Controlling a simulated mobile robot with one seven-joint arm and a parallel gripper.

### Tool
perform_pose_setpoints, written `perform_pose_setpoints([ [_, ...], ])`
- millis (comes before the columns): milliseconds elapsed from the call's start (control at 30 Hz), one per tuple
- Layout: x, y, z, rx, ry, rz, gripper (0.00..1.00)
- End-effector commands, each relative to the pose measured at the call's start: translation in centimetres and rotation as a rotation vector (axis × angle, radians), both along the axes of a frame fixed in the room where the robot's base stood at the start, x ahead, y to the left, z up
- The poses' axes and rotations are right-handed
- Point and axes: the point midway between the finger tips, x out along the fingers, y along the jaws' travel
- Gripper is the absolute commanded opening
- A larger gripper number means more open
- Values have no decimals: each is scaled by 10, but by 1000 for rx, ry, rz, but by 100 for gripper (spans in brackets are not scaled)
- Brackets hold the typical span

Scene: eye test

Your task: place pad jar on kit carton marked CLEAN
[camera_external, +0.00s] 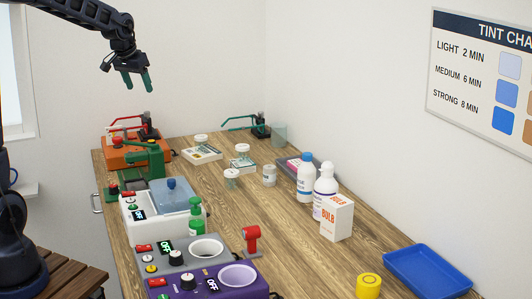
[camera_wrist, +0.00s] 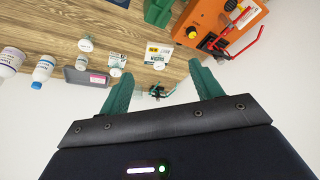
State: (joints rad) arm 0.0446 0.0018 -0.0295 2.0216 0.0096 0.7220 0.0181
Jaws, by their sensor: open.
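Several small jars stand on the wooden table. One white-lidded jar (camera_external: 232,178) stands on bare wood, with a pale jar (camera_external: 269,176) to its right. Two flat cartons lie farther back: the left carton (camera_external: 206,155) bears a white-lidded jar (camera_external: 201,139), and the right carton (camera_external: 243,167) bears another jar (camera_external: 242,149). Both cartons also show in the wrist view, one with a yellow and teal print (camera_wrist: 158,50). I cannot read which is marked CLEAN, nor tell which jar is the pad jar. My gripper (camera_external: 137,84) is open and empty, high above the table's far left end.
An orange device (camera_external: 125,156) and a green press (camera_external: 145,155) stand at the left. White, grey and purple machines line the near left edge. Bottles (camera_external: 305,182), a BULB box (camera_external: 337,218) and a blue tray (camera_external: 430,270) are right. The table's middle is clear.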

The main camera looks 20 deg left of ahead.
Motion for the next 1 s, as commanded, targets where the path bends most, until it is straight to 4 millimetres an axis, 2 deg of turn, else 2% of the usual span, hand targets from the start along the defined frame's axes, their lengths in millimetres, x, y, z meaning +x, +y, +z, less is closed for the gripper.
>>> perform_pose_setpoints([
  [33, -19, 3, 9, 0, -4, 4, 65],
  [200, -78, 13, 26, 1, -4, 21, 65],
  [433, -158, 25, 37, -1, -7, 43, 65],
  [633, -226, 33, 35, -5, -7, 62, 65],
  [800, -282, 38, 26, -10, -7, 76, 65],
  [1000, -331, 42, 10, -14, -7, 90, 65],
])
